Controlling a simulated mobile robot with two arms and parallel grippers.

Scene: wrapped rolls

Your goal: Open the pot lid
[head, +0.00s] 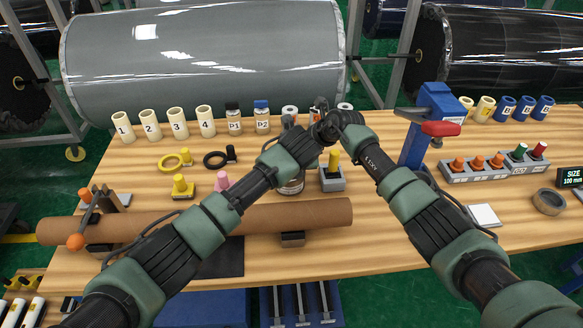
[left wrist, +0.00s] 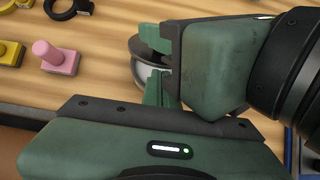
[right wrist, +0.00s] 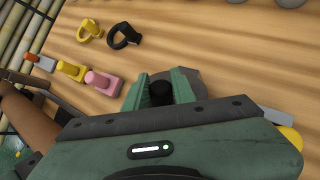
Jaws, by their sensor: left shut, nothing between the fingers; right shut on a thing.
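The pot (head: 291,187) stands on the wooden bench, mostly hidden behind my left forearm in the head view. In the right wrist view my right gripper (right wrist: 160,92) is shut on the black knob of the grey round pot lid (right wrist: 189,82). In the left wrist view my left gripper (left wrist: 162,90) is shut and empty, close beside the round pot, whose silvery part (left wrist: 143,72) shows beyond the fingers. I cannot tell whether the left fingers touch it. Whether the lid is seated or raised is unclear. Both fingertips are hidden in the head view.
A pink peg block (head: 222,182) and yellow peg block (head: 182,187) stand left of the pot. A grey block with a yellow peg (head: 332,172) is close on its right. A long brown tube (head: 320,215) lies in front; a blue stand (head: 414,145) rises right.

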